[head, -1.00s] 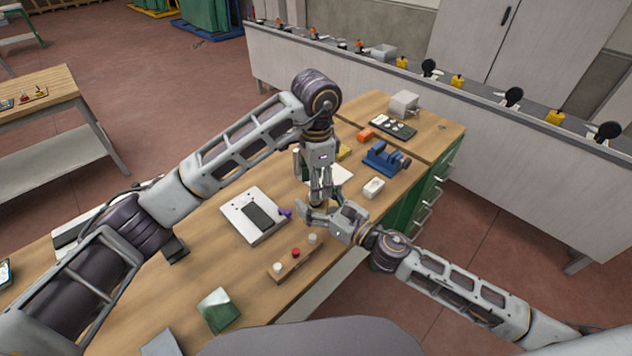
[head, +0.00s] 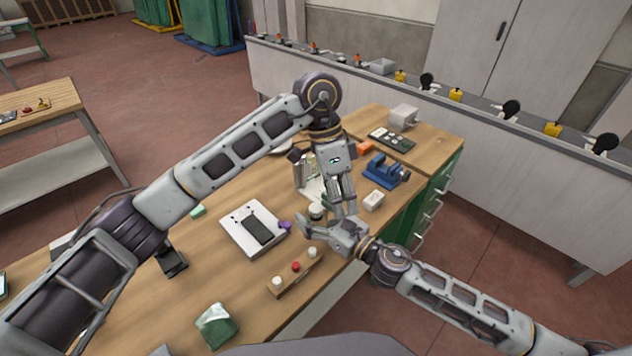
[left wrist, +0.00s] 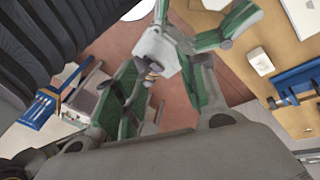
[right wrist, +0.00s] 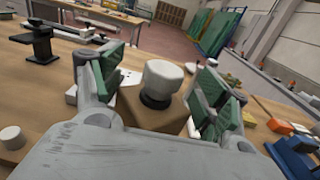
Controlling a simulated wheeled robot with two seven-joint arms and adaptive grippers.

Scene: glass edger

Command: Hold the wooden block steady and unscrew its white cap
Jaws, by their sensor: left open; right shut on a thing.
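The wooden block shows in the right wrist view (right wrist: 160,118), between the green-padded fingers of my right gripper (right wrist: 152,92). Its white cap (right wrist: 164,78) sits on top above a black ring. In the head view the right gripper (head: 322,224) is low over the bench, and the cap (head: 317,209) shows just beyond it; most of the block is hidden. My left gripper (head: 342,208) is open, pointing down close to the right gripper, to the right of the cap. In the left wrist view its fingers (left wrist: 165,95) show no cap clearly held between them.
A white plate with a dark inset (head: 236,235) lies left of the grippers. A wooden strip with white and red knobs (head: 290,275) lies in front. A small white box (head: 373,201) and a blue vise (head: 382,170) stand close on the right.

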